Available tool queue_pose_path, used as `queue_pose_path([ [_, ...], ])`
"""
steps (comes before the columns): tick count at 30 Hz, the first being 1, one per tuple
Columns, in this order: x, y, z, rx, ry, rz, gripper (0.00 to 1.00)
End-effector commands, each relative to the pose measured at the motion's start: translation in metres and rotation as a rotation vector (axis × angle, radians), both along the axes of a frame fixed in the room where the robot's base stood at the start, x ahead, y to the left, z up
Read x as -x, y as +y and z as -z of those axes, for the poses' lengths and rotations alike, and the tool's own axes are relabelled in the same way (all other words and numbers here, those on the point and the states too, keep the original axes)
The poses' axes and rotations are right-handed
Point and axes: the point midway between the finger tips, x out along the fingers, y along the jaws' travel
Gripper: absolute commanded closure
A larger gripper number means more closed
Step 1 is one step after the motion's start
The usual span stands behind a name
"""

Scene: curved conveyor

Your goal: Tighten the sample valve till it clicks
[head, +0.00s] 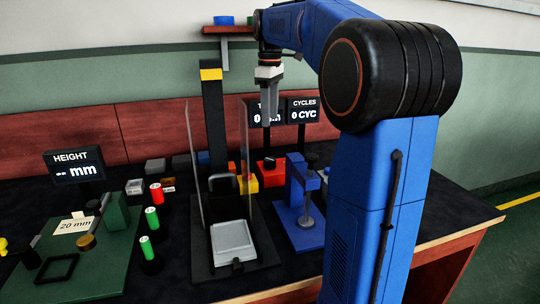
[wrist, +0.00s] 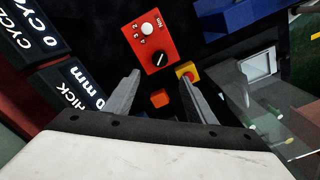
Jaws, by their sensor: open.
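No part is plainly marked as the sample valve. The likeliest is a red box (wrist: 150,42) with a black knob (wrist: 160,60), a white round dial and an "Nm" scale on its face. The red box also shows in the head view (head: 270,179), on the dark bench behind the blue stand. My gripper (head: 268,82) is raised above the bench, fingers pointing down. In the wrist view my gripper (wrist: 161,82) is open and empty, its fingertips apart on either side below the knob. It touches nothing that I can see.
A yellow block with a red top (wrist: 187,72) and an orange block (wrist: 160,98) lie close to the red box. A blue stand (head: 298,205) and a clear-walled weighing station (head: 232,240) stand in front. Display screens (head: 303,110) are behind. A green fixture (head: 85,265) is at left.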

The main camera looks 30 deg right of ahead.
Motion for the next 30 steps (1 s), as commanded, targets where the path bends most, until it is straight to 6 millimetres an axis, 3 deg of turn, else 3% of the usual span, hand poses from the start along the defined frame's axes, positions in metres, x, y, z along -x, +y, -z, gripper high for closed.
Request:
queue_pose_path([
  [18, 0.001, 0.000, 0.109, -0.001, 0.003, 0.002, 0.50],
  [24, 0.000, 0.000, 0.134, 0.000, 0.001, 0.002, 0.50],
  [30, 0.000, 0.000, 0.145, 0.000, 0.000, 0.002, 0.50],
])
